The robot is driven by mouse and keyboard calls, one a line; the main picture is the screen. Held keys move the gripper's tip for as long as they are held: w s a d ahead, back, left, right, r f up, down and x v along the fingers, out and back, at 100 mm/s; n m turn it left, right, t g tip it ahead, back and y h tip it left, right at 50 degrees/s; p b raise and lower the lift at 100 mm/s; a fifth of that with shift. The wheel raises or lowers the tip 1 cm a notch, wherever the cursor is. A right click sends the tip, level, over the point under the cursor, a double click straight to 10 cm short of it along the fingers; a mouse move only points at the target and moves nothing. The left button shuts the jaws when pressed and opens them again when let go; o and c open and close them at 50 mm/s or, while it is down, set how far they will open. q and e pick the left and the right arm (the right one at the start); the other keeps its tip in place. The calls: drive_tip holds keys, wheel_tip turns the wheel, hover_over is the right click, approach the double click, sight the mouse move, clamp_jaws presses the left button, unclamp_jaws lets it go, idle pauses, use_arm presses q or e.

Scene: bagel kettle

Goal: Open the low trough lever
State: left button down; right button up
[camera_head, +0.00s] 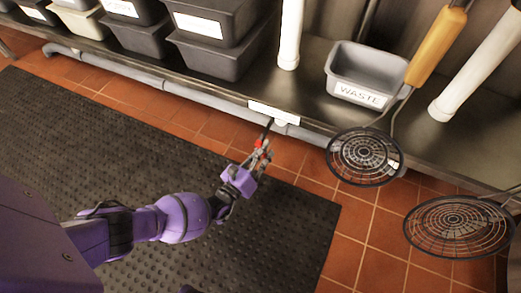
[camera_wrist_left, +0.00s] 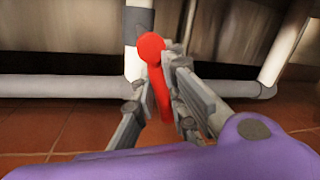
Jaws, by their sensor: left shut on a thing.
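The low trough lever has a red grip (camera_head: 261,144) and a dark stem that runs up toward the grey pipe under the shelf edge. The red grip also shows in the left wrist view (camera_wrist_left: 151,47), with a round end. My left gripper (camera_head: 259,153) is shut on the lever, its fingers on both sides of the red grip. In the left wrist view my left gripper (camera_wrist_left: 155,88) covers part of the grip. The lever's joint with the pipe is partly hidden. My right gripper is not in view.
A grey pipe (camera_head: 190,95) runs low along the shelf front, with a white label (camera_head: 273,112) above the lever. A WASTE bin (camera_head: 367,72) and grey tubs (camera_head: 215,55) stand on the shelf. Two wire skimmers (camera_head: 365,157) are at right. A black mat (camera_head: 60,130) covers the tiled floor.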

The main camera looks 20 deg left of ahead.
use_arm(q)
drive_tip(key=n, duration=0.2)
drive_tip(key=d+n, duration=0.1)
drive_tip(key=n, duration=0.1)
drive_tip(key=shift+r+t, duration=0.3)
drive_tip(key=n, duration=0.1)
drive_tip(key=n+y, duration=0.1)
drive_tip(key=d+r+n, duration=0.1)
drive_tip(key=n, duration=0.1)
drive_tip(key=shift+t, duration=0.3)
drive_tip(key=n, duration=0.2)
drive_tip(key=r+n+y, duration=0.1)
drive_tip(key=n, duration=0.1)
drive_tip(key=n+y, duration=0.1)
drive_tip(key=n, duration=0.1)
drive_tip(key=shift+d+r+n+t, duration=0.25)
drive_tip(key=shift+r+n+t, duration=0.05)
drive_tip(key=shift+r+n, duration=0.1)
drive_tip(key=c, duration=1.7)
unclamp_jaws()
drive_tip(key=shift+c, duration=0.2)
drive_tip(key=v, duration=1.2)
drive_tip(key=shift+s, duration=0.15)
